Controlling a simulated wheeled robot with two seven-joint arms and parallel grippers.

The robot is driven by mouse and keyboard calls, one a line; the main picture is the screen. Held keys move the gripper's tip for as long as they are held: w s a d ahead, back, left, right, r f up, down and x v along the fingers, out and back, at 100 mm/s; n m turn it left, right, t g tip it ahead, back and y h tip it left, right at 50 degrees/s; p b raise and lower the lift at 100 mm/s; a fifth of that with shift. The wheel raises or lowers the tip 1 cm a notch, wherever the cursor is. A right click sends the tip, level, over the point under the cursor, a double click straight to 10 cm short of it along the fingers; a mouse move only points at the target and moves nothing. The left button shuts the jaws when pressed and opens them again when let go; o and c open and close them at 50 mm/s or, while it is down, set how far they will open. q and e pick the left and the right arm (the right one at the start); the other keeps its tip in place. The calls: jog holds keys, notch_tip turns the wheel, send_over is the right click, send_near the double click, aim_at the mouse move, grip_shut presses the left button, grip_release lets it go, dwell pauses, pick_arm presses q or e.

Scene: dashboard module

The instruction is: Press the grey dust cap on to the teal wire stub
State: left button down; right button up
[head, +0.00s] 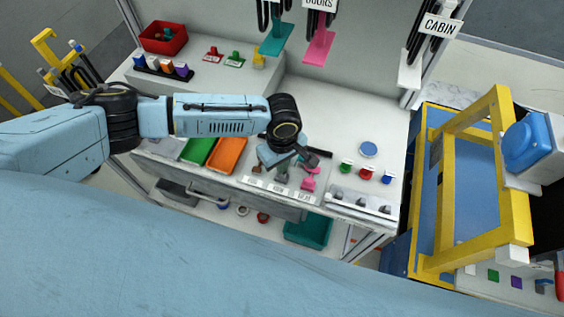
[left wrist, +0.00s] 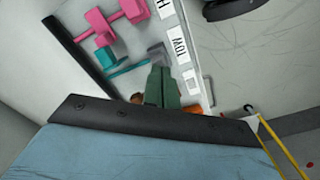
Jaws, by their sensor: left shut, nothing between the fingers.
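The teal wire stub (left wrist: 128,69) runs sideways from a teal block (left wrist: 105,57) in the left wrist view. A small grey piece, seemingly the grey dust cap (left wrist: 155,51), is at the stub's free end. I cannot tell whether it is seated on the stub. My left gripper (left wrist: 161,68) is shut and empty, its fingertips right beside the cap and stub end, partly hiding them. In the head view the left gripper (head: 283,176) points down over the labelled board (head: 262,187), and the arm hides part of it. My right gripper is not in view.
Pink connectors (head: 309,180) stand close to the right of the gripper. Green (head: 198,151) and orange (head: 229,156) trays lie to the left. Small coloured parts (head: 366,173) and a blue disc (head: 368,149) are at the right. The bench behind the disc is clear.

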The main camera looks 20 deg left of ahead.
pick_arm(q)
jog(key=shift+r+p, duration=1.4)
jog(key=shift+p, duration=0.45)
notch_tip(320, 180, up, 13)
jog(key=shift+p, duration=0.3)
